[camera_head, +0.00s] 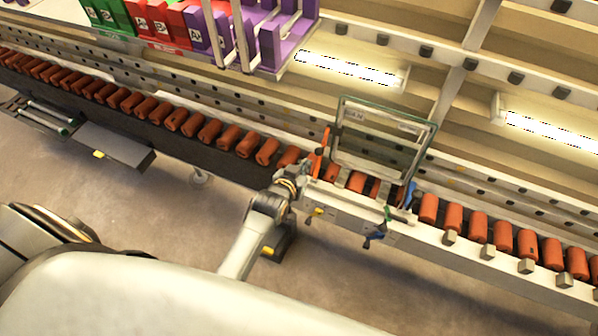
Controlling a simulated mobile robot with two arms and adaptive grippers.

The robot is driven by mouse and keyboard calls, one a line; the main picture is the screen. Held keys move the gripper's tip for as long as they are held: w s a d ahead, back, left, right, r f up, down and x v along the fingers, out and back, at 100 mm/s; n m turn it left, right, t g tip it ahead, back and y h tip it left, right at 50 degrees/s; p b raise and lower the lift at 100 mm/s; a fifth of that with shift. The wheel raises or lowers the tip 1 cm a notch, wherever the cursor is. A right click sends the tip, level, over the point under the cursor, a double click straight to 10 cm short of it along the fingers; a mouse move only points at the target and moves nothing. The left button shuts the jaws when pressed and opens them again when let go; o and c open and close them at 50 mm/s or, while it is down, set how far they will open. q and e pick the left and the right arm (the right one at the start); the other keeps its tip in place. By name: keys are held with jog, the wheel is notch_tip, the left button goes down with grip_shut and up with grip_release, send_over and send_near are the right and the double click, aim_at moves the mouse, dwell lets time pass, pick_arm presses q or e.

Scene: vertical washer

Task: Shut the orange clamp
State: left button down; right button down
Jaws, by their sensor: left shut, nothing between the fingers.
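The orange clamp (322,152) stands upright at the left edge of a framed clear panel (375,150) on the conveyor line. Whether the clamp is open or shut is too small to tell. My left gripper (306,167) is shut and empty, just left of the orange clamp and close to its lower part. I cannot tell whether they touch. The gripper and wrist partly hide the rail there. My right gripper is not in view.
A blue clamp (410,194) stands at the panel's right edge. A row of orange-brown rollers (230,137) runs across the view, with a metal rail along its front. Colored boxes (205,28) sit on a rack at the back.

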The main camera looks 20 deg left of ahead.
pick_arm(q)
jog(key=v, duration=0.4)
jog(key=shift+s+r, duration=0.2)
jog(key=shift+s, duration=0.1)
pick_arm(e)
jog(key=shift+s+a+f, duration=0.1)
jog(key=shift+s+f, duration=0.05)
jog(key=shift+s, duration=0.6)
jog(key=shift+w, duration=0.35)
